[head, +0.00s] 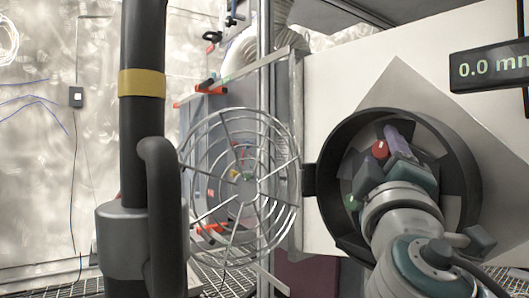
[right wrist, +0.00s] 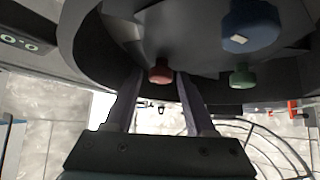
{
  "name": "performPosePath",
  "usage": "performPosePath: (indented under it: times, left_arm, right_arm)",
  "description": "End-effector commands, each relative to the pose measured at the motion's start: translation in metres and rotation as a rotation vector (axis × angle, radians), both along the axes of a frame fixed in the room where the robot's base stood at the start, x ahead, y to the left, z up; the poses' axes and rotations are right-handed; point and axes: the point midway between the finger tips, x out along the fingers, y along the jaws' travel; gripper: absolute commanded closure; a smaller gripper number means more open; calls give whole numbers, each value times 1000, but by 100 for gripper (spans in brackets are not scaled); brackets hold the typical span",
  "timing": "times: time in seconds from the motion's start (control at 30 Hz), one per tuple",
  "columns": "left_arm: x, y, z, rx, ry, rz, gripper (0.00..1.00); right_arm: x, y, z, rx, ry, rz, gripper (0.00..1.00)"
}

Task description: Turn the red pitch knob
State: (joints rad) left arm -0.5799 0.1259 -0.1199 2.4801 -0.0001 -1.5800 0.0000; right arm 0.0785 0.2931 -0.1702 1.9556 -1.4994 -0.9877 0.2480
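The red pitch knob (head: 379,149) is small and round, inside a dark round housing (head: 462,165) at the right of the head view. It also shows in the right wrist view (right wrist: 161,72), below a dark panel. My right gripper (head: 392,143) reaches into the housing from the lower right. In the right wrist view its two fingers (right wrist: 159,82) are apart, with the red knob in line with the gap between their tips. Gaps show on both sides of the knob. I cannot tell whether the tips reach around it in depth. My left gripper is not in view.
A blue knob (right wrist: 250,25) and a green knob (right wrist: 242,76) sit right of the red one in the right wrist view. A round wire guard (head: 248,187) stands left of the housing. A black post (head: 141,50) is farther left. A display (head: 490,65) reads 0.0 mm.

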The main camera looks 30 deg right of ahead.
Motion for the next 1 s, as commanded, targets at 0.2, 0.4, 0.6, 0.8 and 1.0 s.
performPosePath:
  times: [0.2, 0.4, 0.6, 0.8, 1.0]
  left_arm:
    - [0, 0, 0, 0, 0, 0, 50]
    - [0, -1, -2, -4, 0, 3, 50]
    - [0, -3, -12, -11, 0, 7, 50]
    - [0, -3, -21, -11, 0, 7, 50]
    - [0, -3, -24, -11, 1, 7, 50]
  right_arm:
    - [0, 0, 0, 1, 1, 0, 34]
    - [-3, 5, -4, 1, 1, 3, 34]
    - [-26, 28, -22, 5, 4, 4, 34]
    - [-51, 52, -36, 4, 3, 2, 34]
    - [-62, 64, -41, 0, 1, 2, 34]
